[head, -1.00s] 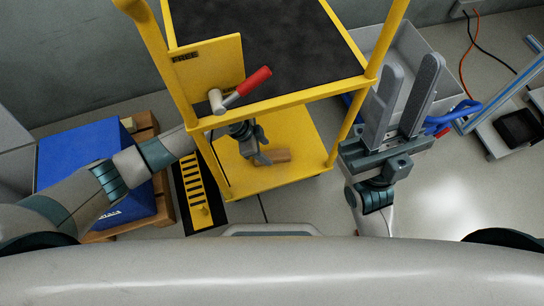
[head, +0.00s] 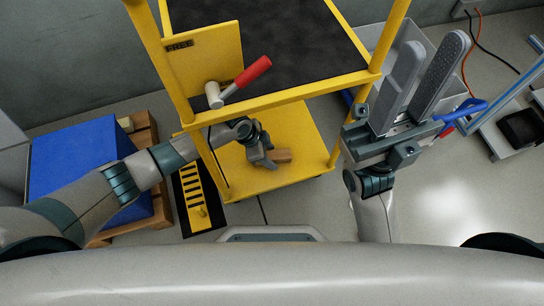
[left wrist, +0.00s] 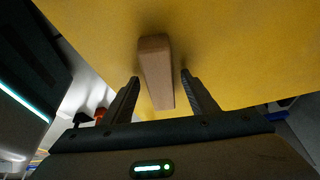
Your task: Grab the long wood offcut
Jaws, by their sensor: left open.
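The long wood offcut (head: 283,155) is a brown block lying on the yellow lower shelf (head: 235,176) of the cart. In the left wrist view the offcut (left wrist: 156,72) points lengthwise toward my gripper, its near end between the two fingers with a gap on each side. My left gripper (head: 268,160) is open at the offcut's left end and hides part of it in the head view; its fingers also show in the left wrist view (left wrist: 162,90). My right gripper (head: 430,48) is open and empty, to the right of the cart.
The cart's dark upper deck (head: 265,40) and yellow posts stand over the lower shelf, with a red-handled mallet (head: 240,82) at the front edge. A blue box (head: 75,160) on a wooden pallet is at left. A grey bin (head: 385,75) is behind my right gripper.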

